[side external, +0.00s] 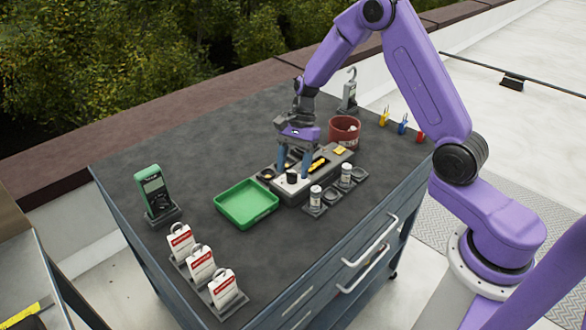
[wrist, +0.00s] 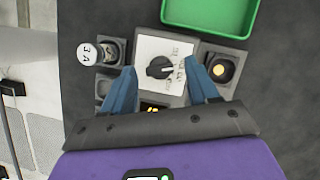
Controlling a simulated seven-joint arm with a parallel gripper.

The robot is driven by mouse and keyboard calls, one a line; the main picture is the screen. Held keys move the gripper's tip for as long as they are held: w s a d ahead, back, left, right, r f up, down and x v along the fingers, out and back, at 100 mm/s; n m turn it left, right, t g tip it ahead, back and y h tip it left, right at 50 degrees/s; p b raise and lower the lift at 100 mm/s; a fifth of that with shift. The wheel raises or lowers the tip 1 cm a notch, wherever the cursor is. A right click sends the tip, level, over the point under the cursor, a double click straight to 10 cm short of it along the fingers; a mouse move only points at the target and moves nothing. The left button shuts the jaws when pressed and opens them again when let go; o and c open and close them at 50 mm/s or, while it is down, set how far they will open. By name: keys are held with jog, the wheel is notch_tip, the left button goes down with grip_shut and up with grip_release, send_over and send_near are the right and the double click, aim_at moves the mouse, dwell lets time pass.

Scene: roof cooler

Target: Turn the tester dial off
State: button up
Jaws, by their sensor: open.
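The black dial (wrist: 159,67) is a round knob on a white panel (wrist: 152,45) with small printed marks I cannot read for sure. A ridge on the knob lies roughly sideways in the wrist view. The dial also shows in the side external view (side external: 291,177), on a grey block on the workbench. My gripper (wrist: 160,68) points down with its blue fingers open, one on each side of the dial. It also shows in the side external view (side external: 294,173). The fingers look apart from the knob; their exact height over the panel is hard to tell.
A green tray (side external: 246,204) lies to the left, and a green meter (side external: 153,190) stands beyond it. White-lidded jars (side external: 315,195) stand close on the right. A red bin (side external: 344,128) is behind. Red-and-white tags (side external: 201,263) stand at the front left.

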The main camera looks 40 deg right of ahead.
jog(key=shift+s+a+f, duration=0.1)
jog(key=shift+a+f, duration=0.1)
jog(key=shift+f, duration=0.3)
jog(key=c, duration=1)
jog(key=shift+c, duration=0.2)
jog(key=shift+n, duration=0.3)
jog(key=n+g, duration=0.1)
jog(key=n, duration=0.2)
jog(key=shift+a+h, duration=0.1)
jog(key=shift+h, duration=0.3)
jog(key=shift+w+n+g+h, duration=0.1)
jog(key=shift+n+g+h, duration=0.25)
jog(key=shift+n, duration=0.7)
jog(key=shift+w+n+g+h, duration=0.1)
jog(key=shift+n+g+h, duration=0.2)
jog(key=shift+n, duration=0.75)
